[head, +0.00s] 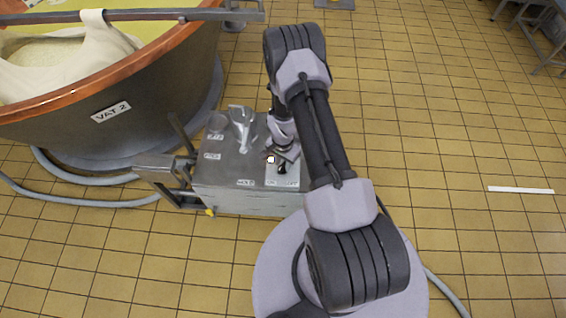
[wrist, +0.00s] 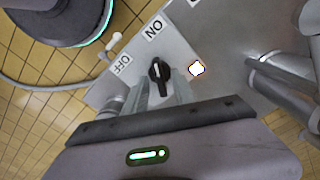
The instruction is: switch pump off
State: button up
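The pump's steel cabinet (head: 225,175) stands beside the vat. On its top is a black rotary knob (wrist: 159,70), also seen in the head view (head: 282,168). In the wrist view an ON label (wrist: 154,28) lies above the knob and an OFF label (wrist: 122,64) to its left. The knob's handle seems to point towards ON. A small lamp (wrist: 196,68) beside it glows white. My gripper (wrist: 160,91) is open, its two fingers pointing at the knob, one on either side. I cannot tell whether they touch it.
Vat 2 (head: 130,110), copper-rimmed, stands at the left with grey hoses (head: 90,180) on the floor. A metal lever fitting (head: 241,120) rises from the cabinet top. A steel pipe (wrist: 280,75) is right of the knob. The tiled floor at right is mostly free.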

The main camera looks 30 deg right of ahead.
grip_shut()
jog(key=n+b, duration=0.1)
jog(key=n, duration=0.4)
jog(key=shift+n, duration=0.4)
jog(key=n, duration=0.5)
jog(key=shift+n+b, duration=0.35)
jog(key=shift+n, duration=0.35)
jog(key=shift+o, duration=0.6)
grip_release()
